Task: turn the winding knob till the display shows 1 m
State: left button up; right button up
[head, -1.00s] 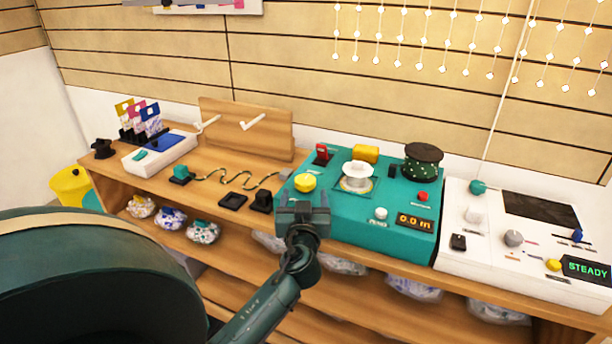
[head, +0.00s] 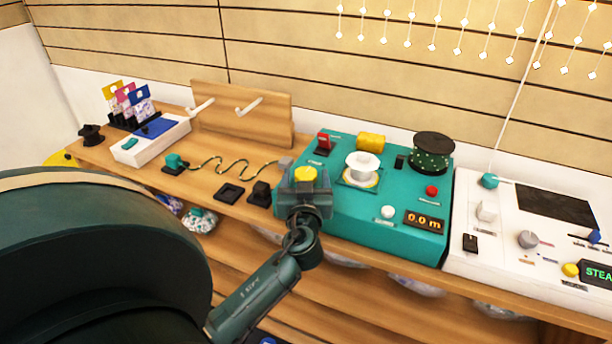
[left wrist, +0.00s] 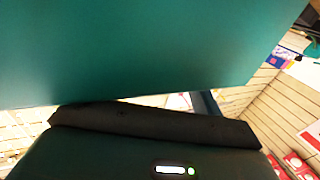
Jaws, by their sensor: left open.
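The teal winding machine (head: 330,224) stands on the wooden counter. Its display (head: 424,222) reads 0.0 m. A yellow knob (head: 305,174), which looks like the winding knob, is at the machine's front left. A white spool (head: 362,167) is in the middle and a dark green dotted reel (head: 432,152) at the back right. My left gripper (head: 306,193) is open at the yellow knob and overlaps its lower part in the head view. I cannot tell whether they touch. A plain teal surface fills the top of the left wrist view, where the knob does not show. My right gripper is not in view.
A white console (head: 480,255) stands close to the machine's right. Left of it are a black block (head: 260,193), a wavy wire (head: 225,165) and a wooden rack (head: 240,112) with white hooks. Bagged items sit on the shelf below. Strings of beads hang at the upper right.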

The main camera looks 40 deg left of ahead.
pick_arm(q)
jog(key=shift+c, duration=0.5)
jog(key=c, duration=0.9)
jog(key=shift+m+t+h, duration=0.3)
jog(key=shift+h, duration=0.1)
